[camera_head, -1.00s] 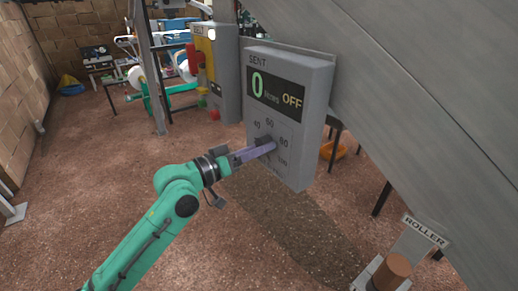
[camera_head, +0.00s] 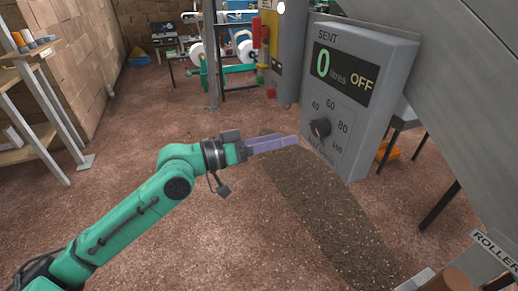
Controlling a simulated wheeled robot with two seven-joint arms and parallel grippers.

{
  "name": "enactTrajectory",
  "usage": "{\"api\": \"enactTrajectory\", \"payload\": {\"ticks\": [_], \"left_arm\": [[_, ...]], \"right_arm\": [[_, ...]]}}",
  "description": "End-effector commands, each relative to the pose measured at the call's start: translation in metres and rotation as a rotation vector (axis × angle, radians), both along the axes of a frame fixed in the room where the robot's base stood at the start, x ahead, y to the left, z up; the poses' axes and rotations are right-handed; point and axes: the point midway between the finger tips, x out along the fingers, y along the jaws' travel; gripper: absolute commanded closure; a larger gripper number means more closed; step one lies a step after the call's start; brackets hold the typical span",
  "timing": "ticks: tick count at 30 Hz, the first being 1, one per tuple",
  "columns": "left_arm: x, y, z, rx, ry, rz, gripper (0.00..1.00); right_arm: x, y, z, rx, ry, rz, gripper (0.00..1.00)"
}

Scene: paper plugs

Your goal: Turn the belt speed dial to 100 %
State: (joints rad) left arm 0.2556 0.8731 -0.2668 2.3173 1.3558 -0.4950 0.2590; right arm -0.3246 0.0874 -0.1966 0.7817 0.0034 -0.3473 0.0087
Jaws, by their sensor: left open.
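The belt speed dial (camera_head: 320,127) is a dark round knob low on the front of a grey panel box (camera_head: 367,38). Marks 40, 60, 80 and 100 show around it; I cannot tell which mark it points to. The panel reads "SENT", "0" and "OFF". My left gripper (camera_head: 290,142), with purple fingers on a green arm, is open and empty. Its tips are just left of the dial and a little below it, apart from it. My right gripper is not in view.
A roller stand with a "ROLLER" sign (camera_head: 494,248) is at the lower right. Wooden shelving (camera_head: 35,100) stands at the left. The brown floor between is open.

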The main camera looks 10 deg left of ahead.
Motion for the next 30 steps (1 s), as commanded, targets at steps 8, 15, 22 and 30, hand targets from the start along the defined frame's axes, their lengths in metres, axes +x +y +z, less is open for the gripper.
{"api": "enactTrajectory", "payload": {"ticks": [8,15,22,30], "left_arm": [[-0.026,0.037,-0.004,0.001,0.002,0.003,0.2],[-0.029,0.04,0.0,0.001,0.001,0.0,0.2],[-0.013,0.057,-0.003,-0.006,0.008,0.056,0.2],[0.068,0.212,-0.125,0.097,0.178,0.53,0.2]], "right_arm": [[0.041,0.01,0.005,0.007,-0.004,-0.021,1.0],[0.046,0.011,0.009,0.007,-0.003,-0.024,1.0],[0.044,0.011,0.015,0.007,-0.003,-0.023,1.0],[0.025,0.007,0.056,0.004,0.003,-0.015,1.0]]}}
